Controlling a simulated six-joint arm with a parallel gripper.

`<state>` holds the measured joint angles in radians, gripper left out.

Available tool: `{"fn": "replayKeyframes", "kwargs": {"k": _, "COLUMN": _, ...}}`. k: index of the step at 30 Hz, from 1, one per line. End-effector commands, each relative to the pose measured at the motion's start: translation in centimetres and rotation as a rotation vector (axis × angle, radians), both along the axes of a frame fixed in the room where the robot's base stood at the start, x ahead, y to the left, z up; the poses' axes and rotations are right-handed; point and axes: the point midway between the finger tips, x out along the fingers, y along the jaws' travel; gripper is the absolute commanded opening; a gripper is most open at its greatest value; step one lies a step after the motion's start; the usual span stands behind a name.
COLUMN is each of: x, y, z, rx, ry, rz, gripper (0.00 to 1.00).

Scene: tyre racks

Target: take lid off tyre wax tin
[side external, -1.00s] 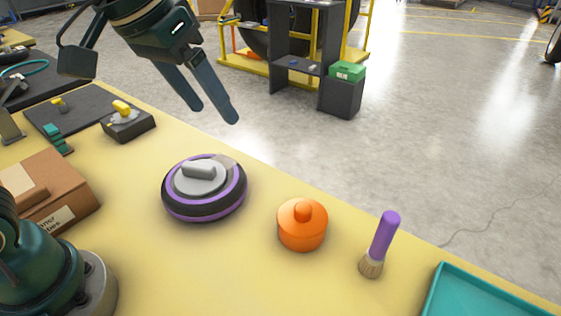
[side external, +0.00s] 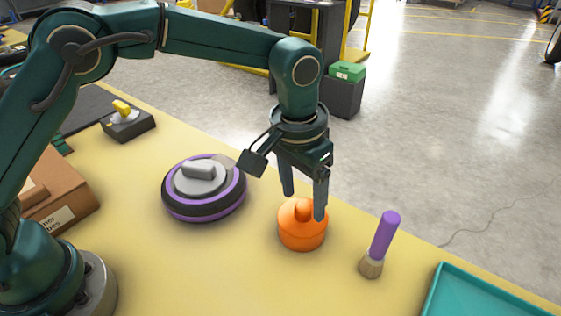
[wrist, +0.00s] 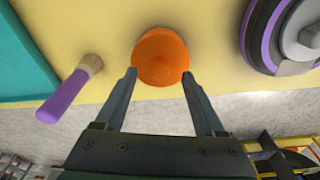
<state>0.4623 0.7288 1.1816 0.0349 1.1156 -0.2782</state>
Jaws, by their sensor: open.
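The orange tyre wax tin (side external: 302,236) stands upright on the yellow table, its lid with a round knob (side external: 303,209) on top. In the wrist view the tin (wrist: 160,58) lies just beyond my fingertips, centred between them. My gripper (side external: 304,208) points down over the tin with its fingers apart, one on each side of the knob in the side view. It is open and holds nothing. Whether a finger touches the lid, I cannot tell. The seam between lid and tin is not clear.
A purple-handled brush (side external: 382,243) stands on its bristles right of the tin. A black and purple disc with a grey handle (side external: 203,189) lies to the left. A teal tray (side external: 475,295) is at the right front. A cardboard box (side external: 65,200) sits near my base.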

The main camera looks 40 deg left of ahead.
Motion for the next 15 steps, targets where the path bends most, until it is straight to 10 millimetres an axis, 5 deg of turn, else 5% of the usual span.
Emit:
{"fn": "replayKeyframes", "kwargs": {"k": 6, "x": 0.2, "y": 0.0, "z": -1.9, "rx": 0.001, "ry": 0.001, "rz": 0.001, "gripper": 0.71}}
{"fn": "replayKeyframes", "kwargs": {"k": 14, "x": 0.3, "y": 0.0, "z": -2.1, "rx": 0.0, "ry": -0.001, "rz": 0.001, "gripper": 0.71}}
{"fn": "replayKeyframes", "kwargs": {"k": 15, "x": 0.3, "y": 0.0, "z": -2.1, "rx": 0.0, "ry": -0.001, "rz": 0.001, "gripper": 0.64}}
